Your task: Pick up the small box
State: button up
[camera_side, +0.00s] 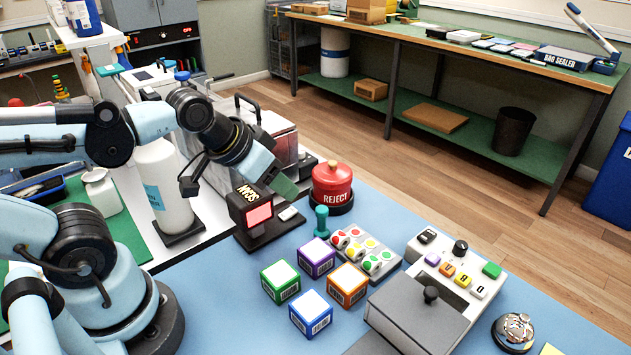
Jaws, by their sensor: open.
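Several small boxes with white tops stand close together on the blue mat (215,300): a green box (281,289), a purple box (316,262), an orange box (347,291) and a blue box (311,319). Barcode labels show on their sides. The picture does not single out one of them as the small box. My gripper (280,184) is up and behind the boxes, near the scanner, clear of all of them. It is open, with nothing seen in it. Its fingertips are small and partly hidden at this angle.
A scanner stand (252,212) and a red REJECT button (333,183) stand behind the boxes. To their right are a tray of coloured stickers (371,257), a grey lidded box (418,318), a button panel (459,270) and a bell (515,331). The mat's left front is clear.

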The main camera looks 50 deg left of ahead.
jog(key=shift+o, duration=1.1)
jog(key=m+g+h, duration=0.1)
jog(key=m+g, duration=0.6)
jog(key=m, duration=1.1)
send_over(348, 277)
jog(key=f, duration=0.1)
notch_tip(348, 277, down, 7)
jog(key=shift+s+d+r, duration=0.1)
jog(key=shift+s+r, duration=0.05)
jog(key=shift+r, duration=0.05)
jog(key=shift+w+a+f, duration=0.1)
jog(key=shift+f, duration=0.85)
jog(key=shift+w+a+f, duration=0.1)
jog(key=shift+f, duration=0.85)
jog(key=shift+d+f, duration=0.1)
jog(key=shift+f, duration=0.75)
